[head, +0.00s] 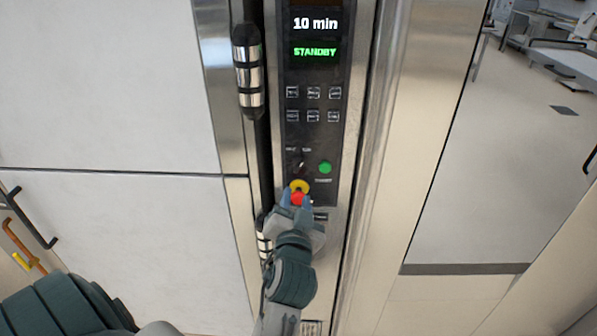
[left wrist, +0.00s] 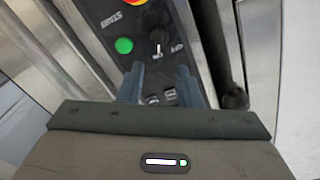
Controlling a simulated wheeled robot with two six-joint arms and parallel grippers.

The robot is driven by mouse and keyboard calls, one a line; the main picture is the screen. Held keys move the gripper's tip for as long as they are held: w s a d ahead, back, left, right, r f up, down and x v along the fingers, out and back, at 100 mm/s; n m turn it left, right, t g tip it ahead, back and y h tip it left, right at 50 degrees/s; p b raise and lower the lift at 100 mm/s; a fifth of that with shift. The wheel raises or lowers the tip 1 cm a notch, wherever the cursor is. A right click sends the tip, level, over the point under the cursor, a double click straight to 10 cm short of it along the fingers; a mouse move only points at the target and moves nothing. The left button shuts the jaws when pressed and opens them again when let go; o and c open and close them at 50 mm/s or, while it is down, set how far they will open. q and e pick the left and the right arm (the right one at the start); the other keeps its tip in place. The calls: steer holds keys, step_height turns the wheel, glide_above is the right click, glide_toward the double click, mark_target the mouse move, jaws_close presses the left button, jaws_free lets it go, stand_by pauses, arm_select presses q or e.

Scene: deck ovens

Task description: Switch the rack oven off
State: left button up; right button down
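The rack oven's control panel (head: 345,100) is a dark upright strip. Its lit display (head: 315,38) reads "10 min" and "STANDBY" in green. Below the keypad are a small black rotary switch (head: 301,163), a green button (head: 325,168) and a red button with a yellow collar (head: 299,186). My left gripper (head: 296,202) is open and empty, facing the panel. Its fingers (left wrist: 161,77) appear apart from the switch. My right gripper is out of view.
A vertical black and chrome handle (head: 248,70) stands just left of the panel. Pale flat panels (head: 100,90) fill the left side. A steel edge (head: 415,90) borders the panel on the right, with open floor (head: 500,160) beyond it.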

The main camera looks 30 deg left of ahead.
mark_target(299, 168)
arm_select(q)
steer(key=p+x, duration=0.3)
steer(key=x, duration=0.7)
steer(key=shift+d, duration=0.1)
steer(key=shift+w+p, duration=0.3)
steer(key=shift+p, duration=0.05)
jaws_close()
